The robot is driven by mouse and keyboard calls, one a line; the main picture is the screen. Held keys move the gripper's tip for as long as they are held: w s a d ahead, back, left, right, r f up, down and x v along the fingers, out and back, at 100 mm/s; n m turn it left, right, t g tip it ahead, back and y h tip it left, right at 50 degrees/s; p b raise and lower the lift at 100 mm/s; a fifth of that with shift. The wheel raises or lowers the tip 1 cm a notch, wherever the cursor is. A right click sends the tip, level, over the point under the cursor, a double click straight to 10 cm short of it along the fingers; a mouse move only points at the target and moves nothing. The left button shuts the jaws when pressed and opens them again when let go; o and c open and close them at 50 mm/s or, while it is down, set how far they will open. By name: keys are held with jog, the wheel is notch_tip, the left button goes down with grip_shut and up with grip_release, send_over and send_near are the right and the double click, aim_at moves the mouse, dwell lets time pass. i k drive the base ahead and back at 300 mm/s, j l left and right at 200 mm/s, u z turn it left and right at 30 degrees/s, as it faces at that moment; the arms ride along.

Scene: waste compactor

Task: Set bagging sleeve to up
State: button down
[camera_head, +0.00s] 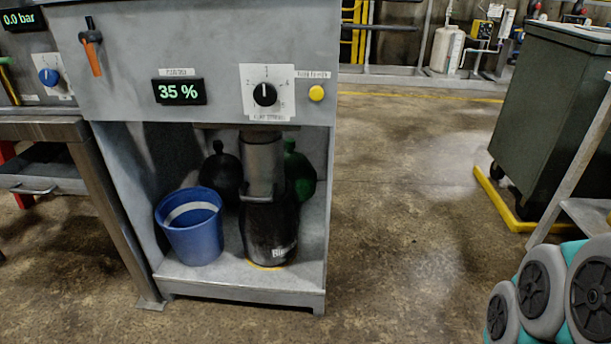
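The bagging sleeve (263,160) appears to be the grey metal cylinder hanging under the cabinet's top panel. A bar handle (262,198) shows at its lower end. The sleeve's lower end meets a black container (268,232) with white lettering, which stands on a yellow mark on the cabinet floor. I cannot tell whether the sleeve goes into or around the container's mouth.
A blue bucket (192,232) stands left of the black container. Black (221,172) and green (300,172) bottle-like objects stand behind. The panel has a 35 % display (179,92), dial (265,94), yellow button (316,93) and orange lever (93,55). Floor right of the cabinet is clear.

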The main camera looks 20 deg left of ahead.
aim_at(262, 164)
jog(key=u, duration=1.25)
